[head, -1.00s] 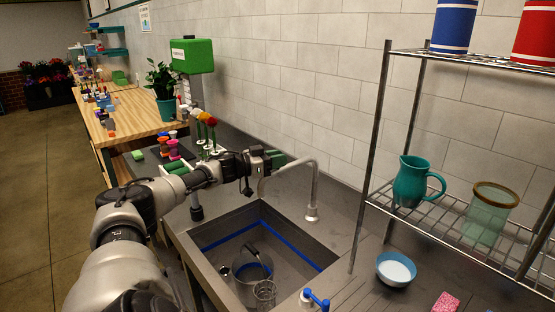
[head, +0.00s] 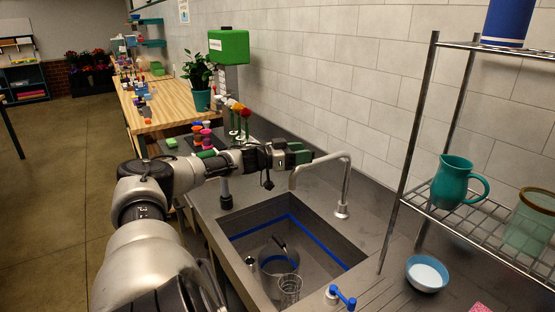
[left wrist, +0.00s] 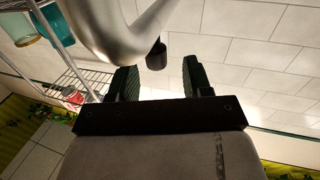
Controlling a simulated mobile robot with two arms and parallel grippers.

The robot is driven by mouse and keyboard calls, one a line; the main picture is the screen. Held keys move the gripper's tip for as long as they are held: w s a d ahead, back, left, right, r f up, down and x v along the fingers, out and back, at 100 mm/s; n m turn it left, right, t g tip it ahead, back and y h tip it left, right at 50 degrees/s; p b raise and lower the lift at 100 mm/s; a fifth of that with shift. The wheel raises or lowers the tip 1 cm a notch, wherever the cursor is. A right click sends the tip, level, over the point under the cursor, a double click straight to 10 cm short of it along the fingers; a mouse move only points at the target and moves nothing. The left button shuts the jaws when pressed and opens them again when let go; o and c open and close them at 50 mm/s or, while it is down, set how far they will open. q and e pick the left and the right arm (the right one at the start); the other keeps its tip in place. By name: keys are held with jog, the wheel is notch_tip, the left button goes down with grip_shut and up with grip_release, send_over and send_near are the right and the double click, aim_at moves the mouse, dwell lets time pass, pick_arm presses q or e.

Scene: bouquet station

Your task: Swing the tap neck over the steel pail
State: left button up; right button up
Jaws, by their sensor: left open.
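The grey tap neck (head: 346,175) rises behind the sink and arches left, its spout end near the sink's far rim in the picture. The steel pail (head: 279,262) stands in the sink, lower in the picture than the spout. My left gripper (head: 305,155) is close to the spout side of the neck. In the left wrist view its two dark fingers (left wrist: 158,80) are apart and empty. Contact cannot be told. My right gripper is out of view.
The sink (head: 315,225) has a blue line inside and a clear glass (head: 290,289) by the pail. A wire rack (head: 470,215) with a teal jug (head: 455,182) stands right, a blue bowl (head: 427,273) below.

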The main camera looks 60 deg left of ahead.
pick_arm(q)
jog(key=p+v, duration=0.1)
jog(key=v, duration=0.6)
jog(key=shift+s, duration=0.35)
jog(key=shift+a, duration=0.15)
